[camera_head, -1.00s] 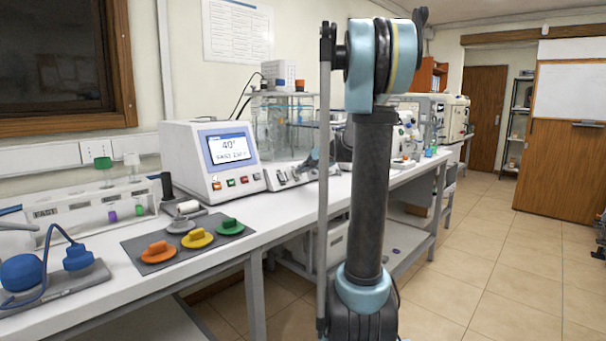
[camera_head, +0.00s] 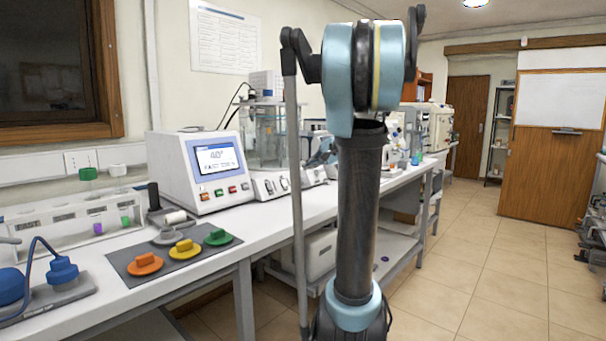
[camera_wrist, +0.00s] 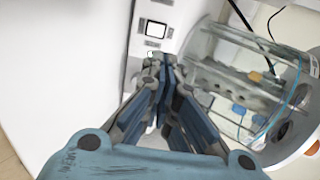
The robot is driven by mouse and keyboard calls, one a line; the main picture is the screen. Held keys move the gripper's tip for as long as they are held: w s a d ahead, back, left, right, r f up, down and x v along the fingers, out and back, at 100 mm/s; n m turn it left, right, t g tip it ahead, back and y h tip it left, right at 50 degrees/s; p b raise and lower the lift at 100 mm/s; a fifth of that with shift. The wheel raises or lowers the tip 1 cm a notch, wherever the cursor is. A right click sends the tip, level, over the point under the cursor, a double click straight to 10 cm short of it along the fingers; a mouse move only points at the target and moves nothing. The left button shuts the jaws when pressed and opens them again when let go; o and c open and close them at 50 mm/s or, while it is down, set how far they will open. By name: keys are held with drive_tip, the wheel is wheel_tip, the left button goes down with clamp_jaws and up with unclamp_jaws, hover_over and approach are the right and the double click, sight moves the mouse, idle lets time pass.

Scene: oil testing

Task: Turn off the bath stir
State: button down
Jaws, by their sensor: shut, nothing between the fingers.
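The bath is a clear glass tank (camera_head: 268,135) on the bench, with a low white control panel (camera_head: 270,187) in front of it. In the wrist view the tank (camera_wrist: 240,85) lies at the right, with several small pieces inside. The white panel (camera_wrist: 150,12) shows a small square display (camera_wrist: 156,30) at the top. My gripper (camera_wrist: 163,62) is shut and empty, its fingertips over the panel just below the display. I cannot tell whether they touch it. In the head view my gripper (camera_head: 322,156) is small and partly hidden by my arm.
A white device with a lit screen (camera_head: 216,158) stands left of the bath. A dark mat (camera_head: 150,262) with orange, yellow, green and grey pieces lies nearer. A test tube rack (camera_head: 70,235) is at the far left. The tiled floor (camera_head: 460,260) at right is clear.

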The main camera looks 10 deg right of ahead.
sight(284, 183)
drive_tip(key=shift+v, duration=0.8)
drive_tip(key=shift+s+d+f+g+h, duration=0.1)
drive_tip(key=shift+s+f+g+h, duration=0.1)
drive_tip(key=shift+f+g+h, duration=0.15)
drive_tip(key=shift+f, duration=0.1)
drive_tip(key=x, duration=1.3)
drive_tip(key=shift+w, duration=0.3)
drive_tip(key=shift+w+a+f, duration=0.1)
drive_tip(key=shift+a+f, duration=0.05)
drive_tip(key=shift+a, duration=0.15)
